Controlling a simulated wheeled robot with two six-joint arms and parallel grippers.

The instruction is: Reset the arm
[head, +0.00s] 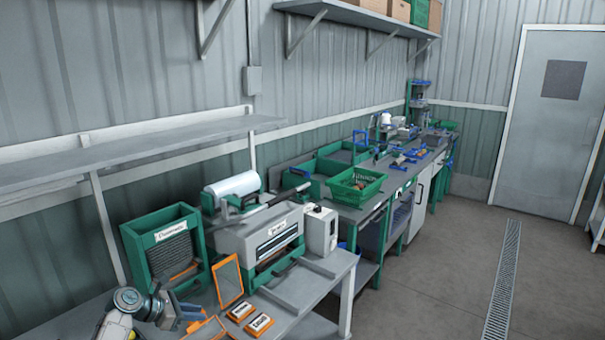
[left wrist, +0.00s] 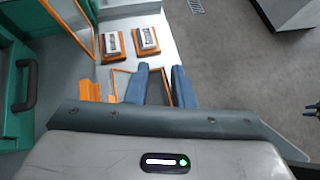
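My left gripper (head: 192,312) is low at the left of the head view, over the near end of the grey bench (head: 318,285). In the left wrist view its two blue-grey fingers (left wrist: 161,86) stand apart with nothing held between them. An orange-edged flat piece (head: 207,329) lies close by the fingertips; the gripper partly hides it, and I cannot tell whether they touch.
Two orange-framed label blocks (head: 260,324) and an upright orange-framed panel (head: 229,283) are near the gripper. A green box (head: 165,245), a grey machine (head: 258,240) and a shelf (head: 130,150) stand behind. A green crate (head: 356,187) sits farther along.

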